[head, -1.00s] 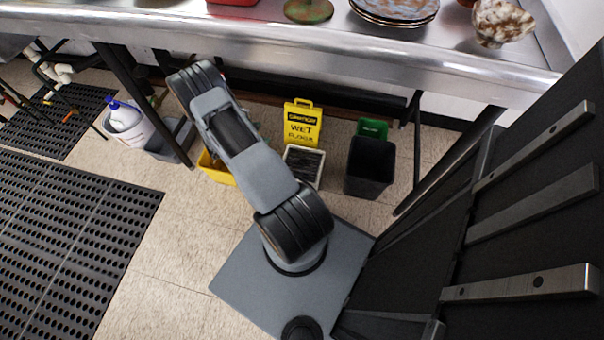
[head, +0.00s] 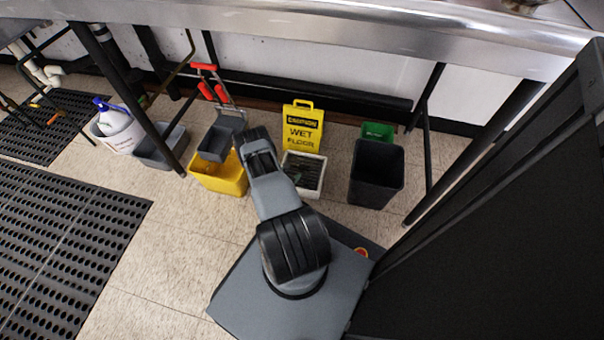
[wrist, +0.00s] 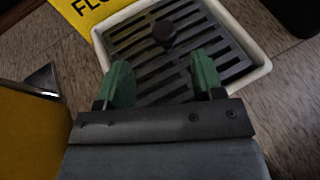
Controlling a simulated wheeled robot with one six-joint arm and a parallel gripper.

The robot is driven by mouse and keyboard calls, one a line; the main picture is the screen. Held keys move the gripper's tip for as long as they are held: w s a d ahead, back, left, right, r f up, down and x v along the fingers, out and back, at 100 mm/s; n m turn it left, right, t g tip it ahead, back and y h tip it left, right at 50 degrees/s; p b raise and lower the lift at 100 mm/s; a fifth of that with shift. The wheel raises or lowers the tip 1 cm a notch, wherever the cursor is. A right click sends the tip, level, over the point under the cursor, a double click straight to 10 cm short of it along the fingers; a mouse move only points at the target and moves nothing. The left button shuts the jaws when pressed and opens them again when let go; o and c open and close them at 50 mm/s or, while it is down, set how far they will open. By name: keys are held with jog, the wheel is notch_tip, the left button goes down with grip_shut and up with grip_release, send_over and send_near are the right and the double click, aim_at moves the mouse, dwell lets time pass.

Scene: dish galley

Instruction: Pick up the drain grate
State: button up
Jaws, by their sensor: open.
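The drain grate (wrist: 192,52) is a dark slotted plate with a round black knob (wrist: 165,33) standing up from it. It sits inside a white square basin (wrist: 258,46). In the head view the grate (head: 309,168) is in the same basin on the floor, partly hidden by my arm. My gripper (wrist: 163,82) is open, its two green fingers apart and empty. In the wrist view the fingers overlap the grate's near part, with the knob beyond them and between their lines. I cannot tell the height of the fingers above the grate.
A yellow wet floor sign (head: 302,132) stands right behind the basin. A yellow mop bucket (head: 222,180) is to its left, a black bin (head: 377,173) to its right. A steel counter (head: 330,30) runs overhead. Open tile floor lies at front left.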

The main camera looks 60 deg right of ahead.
aim_at(300, 168)
jog(key=shift+d+f, duration=0.25)
jog(key=shift+d, duration=0.3)
jog(key=b+x, duration=0.2)
jog(key=x, duration=0.1)
jog(key=b+x, duration=0.1)
jog(key=shift+s+d+f, duration=0.2)
jog(key=shift+s, duration=0.15)
jog(key=shift+d, duration=0.35)
jog(key=shift+c, duration=0.3)
grip_shut()
